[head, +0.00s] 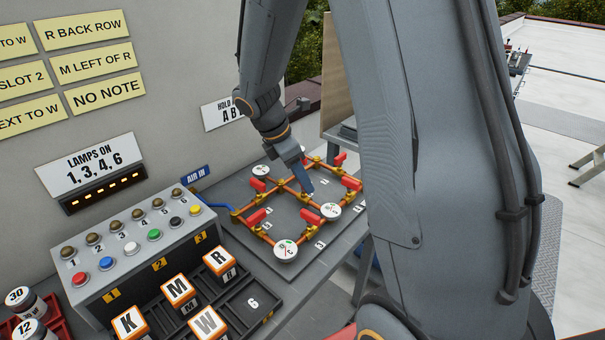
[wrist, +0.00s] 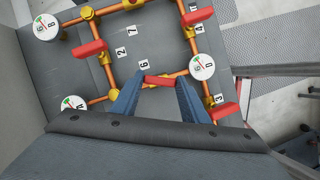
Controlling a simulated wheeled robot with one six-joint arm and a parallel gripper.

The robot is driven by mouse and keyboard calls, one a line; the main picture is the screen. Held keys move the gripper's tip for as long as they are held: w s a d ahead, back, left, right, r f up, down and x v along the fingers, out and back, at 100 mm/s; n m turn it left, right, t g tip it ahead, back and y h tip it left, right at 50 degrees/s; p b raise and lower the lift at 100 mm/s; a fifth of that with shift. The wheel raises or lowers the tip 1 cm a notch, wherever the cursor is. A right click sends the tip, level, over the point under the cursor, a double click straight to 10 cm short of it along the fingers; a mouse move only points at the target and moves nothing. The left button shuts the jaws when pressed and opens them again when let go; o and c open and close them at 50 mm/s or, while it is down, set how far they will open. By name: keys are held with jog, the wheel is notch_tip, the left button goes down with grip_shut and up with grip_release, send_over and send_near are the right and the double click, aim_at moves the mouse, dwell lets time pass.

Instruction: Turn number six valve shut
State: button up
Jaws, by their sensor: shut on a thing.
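The number six valve's red handle (wrist: 160,80) sits on an orange pipe, beside the tag 6 (wrist: 143,65), in the wrist view. My gripper (wrist: 160,79) is shut on this handle, with one blue-grey finger at each end of it. The handle appears to lie roughly along the pipe, but the fingers hide its ends. In the head view my gripper (head: 307,190) reaches down into the middle of the pipe grid on the grey panel (head: 285,212), and the handle is hidden there.
Other red valve handles (wrist: 90,48) and round white gauges (wrist: 202,67) stand close around my gripper. A button box (head: 140,250) and lettered blocks (head: 179,291) in a black tray are to the left. A sign (head: 90,165) reads LAMPS ON 1, 3, 4, 6.

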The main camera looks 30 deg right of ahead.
jog(key=m+g, duration=0.1)
jog(key=m, duration=0.1)
jog(key=m+p, duration=0.1)
jog(key=m, duration=0.1)
jog(key=m+g+p, duration=0.1)
jog(key=m, duration=0.1)
jog(key=shift+w+d+m+g+y, duration=0.1)
jog(key=shift+w+m+g+y, duration=0.2)
jog(key=shift+y, duration=0.1)
jog(key=m+y, duration=0.1)
jog(key=m, duration=0.1)
jog(key=m+g+p, duration=0.1)
jog(key=m, duration=0.2)
jog(key=shift+d+y, duration=0.1)
jog(key=shift+y, duration=0.3)
jog(key=shift+m, duration=0.4)
jog(key=o, duration=1.1)
jog(key=shift+c, duration=0.2)
jog(key=shift+w+r, duration=0.1)
jog(key=b+v, duration=0.2)
jog(key=v, duration=0.5)
jog(key=shift+w+r, duration=0.15)
jog(key=shift+r, duration=0.15)
